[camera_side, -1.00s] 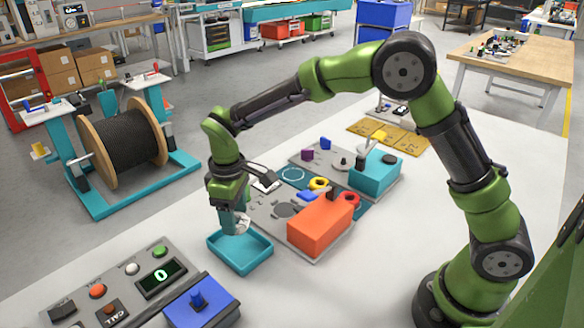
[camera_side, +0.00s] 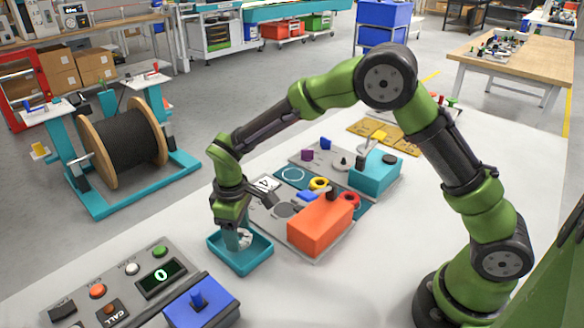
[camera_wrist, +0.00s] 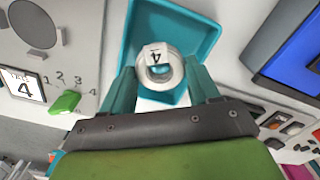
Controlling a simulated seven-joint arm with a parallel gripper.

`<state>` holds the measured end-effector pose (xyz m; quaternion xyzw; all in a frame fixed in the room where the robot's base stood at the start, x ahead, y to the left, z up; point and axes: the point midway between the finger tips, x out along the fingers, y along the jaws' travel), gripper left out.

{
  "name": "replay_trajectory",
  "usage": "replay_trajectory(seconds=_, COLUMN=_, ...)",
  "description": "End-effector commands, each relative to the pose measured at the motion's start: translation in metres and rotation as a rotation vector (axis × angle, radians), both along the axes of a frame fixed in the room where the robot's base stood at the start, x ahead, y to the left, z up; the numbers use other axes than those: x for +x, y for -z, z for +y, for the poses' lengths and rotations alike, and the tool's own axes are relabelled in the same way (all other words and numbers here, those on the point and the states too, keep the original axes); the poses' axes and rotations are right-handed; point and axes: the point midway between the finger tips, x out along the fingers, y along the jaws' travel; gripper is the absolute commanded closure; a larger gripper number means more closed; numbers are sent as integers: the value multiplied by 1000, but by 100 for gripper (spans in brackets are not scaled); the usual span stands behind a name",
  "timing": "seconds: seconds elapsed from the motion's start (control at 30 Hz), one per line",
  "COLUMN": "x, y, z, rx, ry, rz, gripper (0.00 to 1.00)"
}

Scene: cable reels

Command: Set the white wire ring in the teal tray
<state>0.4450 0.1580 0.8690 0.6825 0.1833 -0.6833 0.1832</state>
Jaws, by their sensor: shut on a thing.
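The white wire ring (camera_wrist: 160,66) is between the fingertips of my gripper (camera_wrist: 158,84) in the wrist view, with a dark "4" mark on it. My gripper is shut on it. In the side view my gripper (camera_side: 233,238) points down into the teal tray (camera_side: 258,264), and the white ring (camera_side: 244,239) shows at its fingers, inside the tray's outline. The tray's wall also shows in the wrist view (camera_wrist: 206,40). Whether the ring touches the tray floor I cannot tell.
An orange block (camera_side: 320,228) on a grey board stands right of the tray. A blue box with a knob (camera_side: 201,303) and a button panel (camera_side: 120,285) lie in front. A large black cable reel (camera_side: 122,147) stands on the floor at left. White table is clear at right.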

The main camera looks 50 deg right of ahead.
Motion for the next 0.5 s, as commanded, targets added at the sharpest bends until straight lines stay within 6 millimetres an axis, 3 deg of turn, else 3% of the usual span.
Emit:
replay_trajectory(seconds=0.4, x=0, y=21, z=0, rx=0, ry=1, rz=0, gripper=75)
replay_trajectory(seconds=0.43, x=0, y=20, z=0, rx=0, ry=1, rz=-1, gripper=37)
replay_trajectory(seconds=0.5, x=0, y=20, z=0, rx=0, ry=1, rz=-1, gripper=26)
